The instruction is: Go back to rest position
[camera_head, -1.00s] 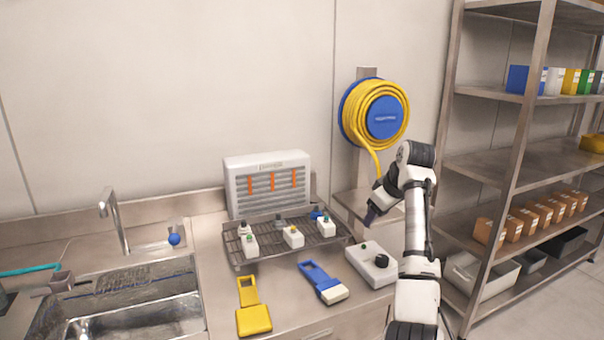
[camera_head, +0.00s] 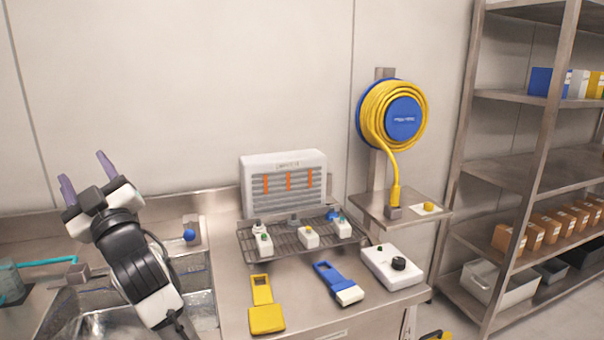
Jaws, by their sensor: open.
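My gripper (camera_head: 86,177) is at the left of the head view, above the sink. Its two purple-grey fingers point up and stand wide apart, with nothing between them.
A yellow tool (camera_head: 265,306), a blue tool (camera_head: 338,284) and a white control box (camera_head: 392,267) lie on the counter. A yellow hose reel (camera_head: 378,110) hangs above a small shelf (camera_head: 372,206). Metal shelving (camera_head: 535,165) stands right.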

